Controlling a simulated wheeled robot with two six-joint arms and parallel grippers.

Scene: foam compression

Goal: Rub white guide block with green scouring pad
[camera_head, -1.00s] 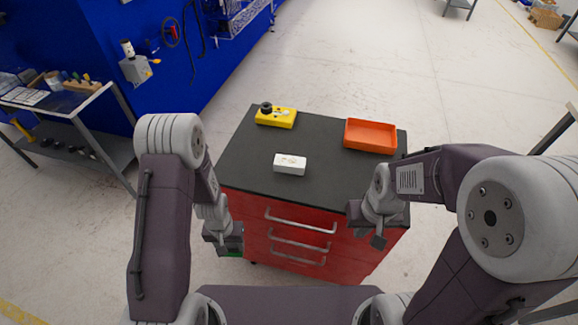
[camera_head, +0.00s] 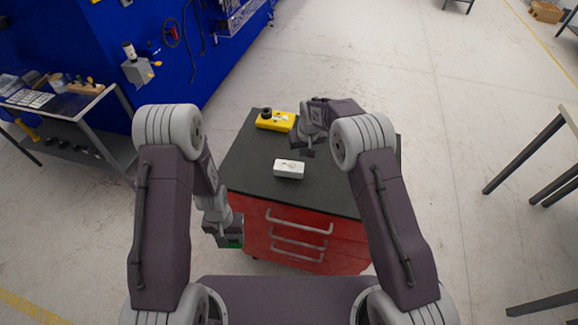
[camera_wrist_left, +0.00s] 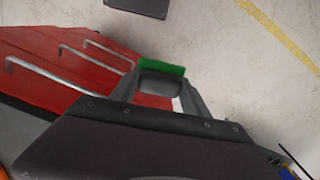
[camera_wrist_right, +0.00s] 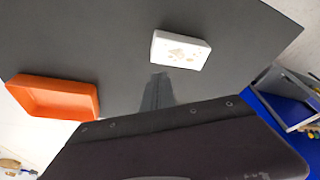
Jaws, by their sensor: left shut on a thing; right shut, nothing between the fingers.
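The white guide block (camera_head: 289,169) lies on the dark top of the red cabinet (camera_head: 240,165), near its front edge. In the right wrist view the block (camera_wrist_right: 180,49) shows tan smudges on its upper face. My left gripper (camera_head: 232,239) is shut on the green scouring pad (camera_wrist_left: 162,67), low in front of the cabinet's left drawers and apart from the block. The pad is mostly hidden in the head view. My right gripper (camera_head: 308,152) is shut and empty above the cabinet top, behind and right of the block, not touching it.
A yellow box with a black knob (camera_head: 275,121) stands at the back left of the top. An orange tray (camera_wrist_right: 55,97) sits on the top, hidden behind my right arm in the head view. Drawer handles (camera_head: 298,223) stick out at the front. The top's left side is clear.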

